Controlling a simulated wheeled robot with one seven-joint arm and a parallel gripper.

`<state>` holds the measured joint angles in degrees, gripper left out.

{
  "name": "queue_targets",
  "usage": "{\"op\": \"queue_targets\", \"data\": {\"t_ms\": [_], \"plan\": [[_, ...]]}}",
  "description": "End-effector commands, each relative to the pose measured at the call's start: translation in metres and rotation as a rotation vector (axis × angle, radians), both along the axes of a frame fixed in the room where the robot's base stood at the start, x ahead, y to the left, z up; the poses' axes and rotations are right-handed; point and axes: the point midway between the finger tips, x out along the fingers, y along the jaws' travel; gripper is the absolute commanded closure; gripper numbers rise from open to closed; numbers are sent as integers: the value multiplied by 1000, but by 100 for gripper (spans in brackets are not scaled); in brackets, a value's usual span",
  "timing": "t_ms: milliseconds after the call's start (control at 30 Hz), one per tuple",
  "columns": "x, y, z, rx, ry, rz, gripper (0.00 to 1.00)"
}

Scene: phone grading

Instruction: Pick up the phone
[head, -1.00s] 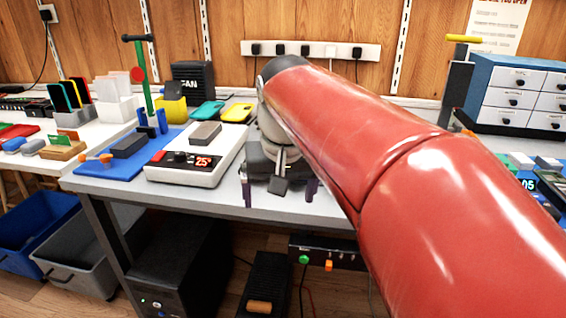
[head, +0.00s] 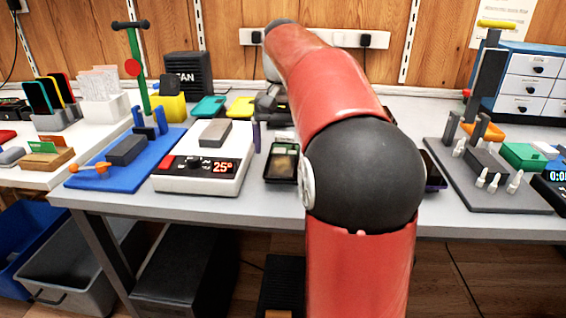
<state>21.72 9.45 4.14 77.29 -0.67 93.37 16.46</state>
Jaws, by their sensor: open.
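Several slim phone-like slabs are in view, and I cannot tell which is the task's phone. Some dark-faced ones with coloured edges (head: 50,92) stand upright in a grey rack at the left. A dark, flat, open-looking item (head: 282,162), phone or tray, lies on the bench right of the heater. A dark flat item with a purple edge (head: 434,178) is partly hidden by my arm. I see nothing held.
A white heating plate (head: 203,178) reading 25° carries a grey block (head: 215,133). A blue mat (head: 100,172) lies left of it. A grey fixture board (head: 510,200) with pegs is at the right. Teal and yellow items (head: 240,107) lie behind. My red arm blocks the middle.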

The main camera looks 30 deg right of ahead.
Motion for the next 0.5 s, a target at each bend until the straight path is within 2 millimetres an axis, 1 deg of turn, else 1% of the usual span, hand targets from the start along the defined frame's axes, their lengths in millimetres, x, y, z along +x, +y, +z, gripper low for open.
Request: {"op": "queue_targets", "data": {"t_ms": [33,100,367,433,500], "plan": [[-1,0,-8,1,1,0,11],[-1,1,-14,0,0,0,11],[0,1,-16,-1,-1,1,11],[0,1,-16,-1,-1,1,17],[0,1,-16,-1,-1,1,27]]}}
